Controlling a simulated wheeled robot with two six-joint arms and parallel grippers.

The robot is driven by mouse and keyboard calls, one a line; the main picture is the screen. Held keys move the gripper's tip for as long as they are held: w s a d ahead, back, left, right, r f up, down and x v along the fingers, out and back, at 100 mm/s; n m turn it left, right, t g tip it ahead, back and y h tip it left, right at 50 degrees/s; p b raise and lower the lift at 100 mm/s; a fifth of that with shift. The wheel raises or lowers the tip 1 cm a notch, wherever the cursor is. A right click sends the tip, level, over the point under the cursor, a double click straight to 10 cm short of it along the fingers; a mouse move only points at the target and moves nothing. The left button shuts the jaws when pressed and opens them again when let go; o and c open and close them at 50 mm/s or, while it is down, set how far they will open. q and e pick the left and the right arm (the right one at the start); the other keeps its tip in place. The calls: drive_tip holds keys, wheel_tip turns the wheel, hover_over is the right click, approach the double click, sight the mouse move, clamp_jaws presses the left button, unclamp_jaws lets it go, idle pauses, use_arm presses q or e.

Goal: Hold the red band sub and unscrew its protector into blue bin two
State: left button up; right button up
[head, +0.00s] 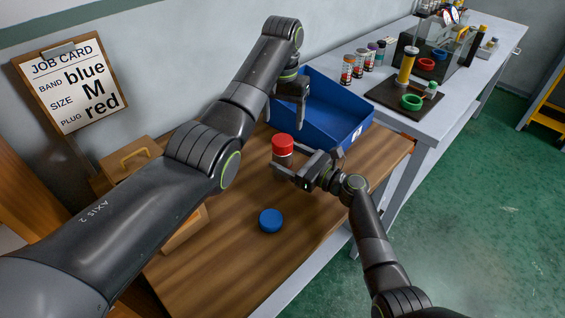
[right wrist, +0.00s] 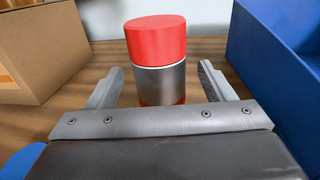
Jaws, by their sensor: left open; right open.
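The sub (right wrist: 162,84) stands upright on the wooden table, a grey metal cylinder with a red protector (head: 283,144) on top; the protector also shows in the right wrist view (right wrist: 156,40). A strip of red shows low on its body. My right gripper (head: 288,164) is open, with its fingers on either side of the sub's body. In the right wrist view, gaps show between fingers and sub. My left gripper (head: 287,114) is open and empty, above and behind the sub, beside the blue bin (head: 352,129). The bin's label is too small to read.
A blue round cap (head: 271,220) lies on the table (head: 225,268) in front of the sub. A cardboard box (right wrist: 38,50) stands to the left. A grey bench (head: 480,62) behind carries several banded cylinders and a dark tray. A job card (head: 72,85) hangs on the wall.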

drive_tip(key=shift+x, duration=1)
drive_tip(key=shift+c, duration=0.3)
